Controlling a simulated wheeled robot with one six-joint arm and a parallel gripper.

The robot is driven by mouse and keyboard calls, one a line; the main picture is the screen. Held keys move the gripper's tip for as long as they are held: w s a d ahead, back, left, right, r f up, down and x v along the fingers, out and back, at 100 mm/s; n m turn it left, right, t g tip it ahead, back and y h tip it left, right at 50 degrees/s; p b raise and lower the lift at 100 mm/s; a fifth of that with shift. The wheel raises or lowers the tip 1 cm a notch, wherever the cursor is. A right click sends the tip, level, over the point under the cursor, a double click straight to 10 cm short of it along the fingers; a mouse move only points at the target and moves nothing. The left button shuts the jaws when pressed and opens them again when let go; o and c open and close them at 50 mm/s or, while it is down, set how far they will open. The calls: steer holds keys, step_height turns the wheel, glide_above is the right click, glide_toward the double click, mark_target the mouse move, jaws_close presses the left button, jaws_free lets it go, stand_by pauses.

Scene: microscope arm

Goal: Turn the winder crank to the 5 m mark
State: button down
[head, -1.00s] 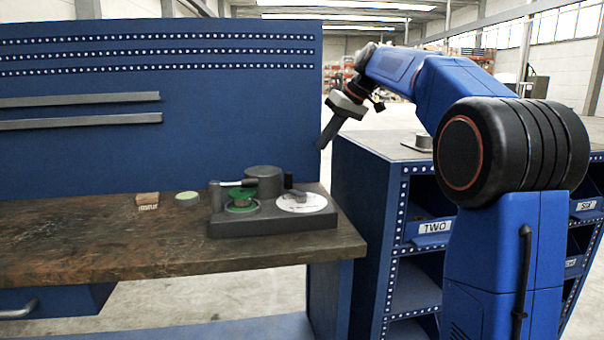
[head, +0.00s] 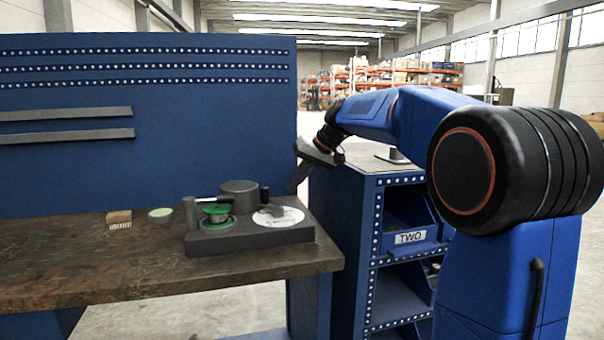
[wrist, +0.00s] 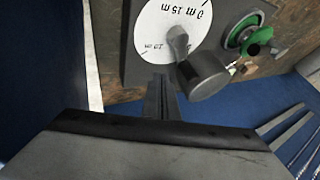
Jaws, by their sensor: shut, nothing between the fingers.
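The winder (head: 250,237) is a dark grey block on the right end of the bench. In the wrist view the dial (wrist: 152,38) appears upside down, with "0 m" and "15 m" readable; other marks are partly hidden or too small. The crank (wrist: 178,42) stands over the dial there. My gripper (head: 292,188) is shut and empty, behind and right of the dial. Its fingers (wrist: 161,98) point toward the crank, with no visible contact.
The blue panel (head: 150,150) rises behind the bench. A blue cabinet (head: 342,240) stands right.

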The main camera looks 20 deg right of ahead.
steer(key=a, duration=0.1)
steer(key=w+a+f, duration=0.1)
steer(key=a, duration=0.1)
steer(key=shift+f, duration=0.2)
steer(key=shift+w+a, duration=0.15)
steer(key=shift+a, duration=0.7)
steer(key=shift+w+a+n+g+y, duration=0.1)
steer(key=shift+a+n+g+y, duration=0.2)
steer(key=shift+n, duration=0.3)
steer(key=shift+a+n+g+y, duration=0.2)
steer(key=shift+n+g, duration=0.1)
steer(key=shift+n, duration=0.3)
steer(key=shift+a, duration=0.25)
